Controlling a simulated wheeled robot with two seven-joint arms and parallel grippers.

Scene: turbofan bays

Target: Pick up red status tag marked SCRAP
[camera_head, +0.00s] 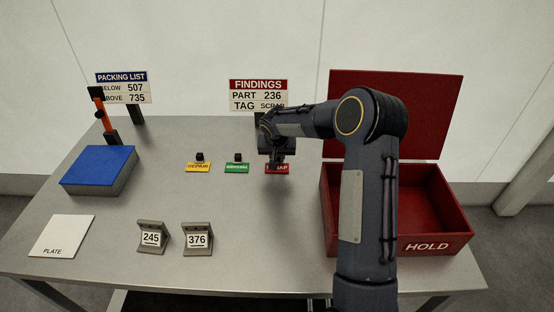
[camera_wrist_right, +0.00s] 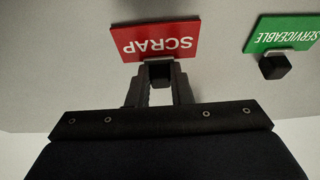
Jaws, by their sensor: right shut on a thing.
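The red status tag marked SCRAP (camera_head: 277,169) is at the right end of a row of tags on the table. In the right wrist view the SCRAP tag (camera_wrist_right: 155,41) lies just past my fingertips, with its lettering upside down. My right gripper (camera_head: 275,160) is over it from above, shut on the dark knob of the tag. The wrist view shows the two fingers (camera_wrist_right: 160,78) on either side of that knob. The tag looks flat at table level; I cannot tell whether it touches the table. My left gripper is not in view.
A green SERVICEABLE tag (camera_head: 237,168) and a yellow REPAIR tag (camera_head: 198,167) are to the left. A FINDINGS sign (camera_head: 258,84) stands behind. An open red HOLD box (camera_head: 450,224) is at right. Numbered stands (camera_head: 198,240), a white plate (camera_head: 60,236) and a blue-topped block (camera_head: 99,166) are at left.

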